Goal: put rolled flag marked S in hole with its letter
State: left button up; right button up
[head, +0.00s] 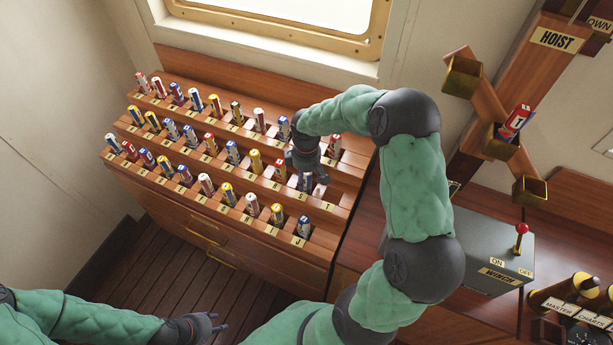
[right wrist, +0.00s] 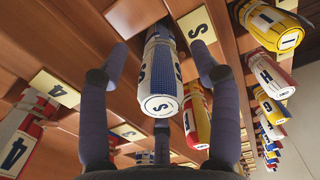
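The rolled flag marked S (right wrist: 160,75) is blue and white, with an S on its side and on its end cap. It stands at the tiered wooden rack (head: 345,192), its lower end out of sight. A plate with the letter S (right wrist: 197,25) is beside it in the right wrist view. My right gripper (right wrist: 160,52) has a finger on each side of the flag, with gaps showing, so it is open around it. In the head view, my right gripper (head: 305,170) is over the rack's right part. My left gripper (head: 216,326) is open and empty, low in the picture.
Several rolled flags fill the rack's rows; a yellow one (right wrist: 272,25) and a red and yellow one (right wrist: 196,118) are close by. A hoist board (head: 560,55) with brass cups and a winch box (head: 495,255) with a red lever stand at right.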

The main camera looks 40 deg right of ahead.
jog(key=shift+r, duration=0.1)
notch_tip(320, 180, up, 12)
jog(key=shift+f, duration=0.1)
dwell(0.4)
dwell(0.5)
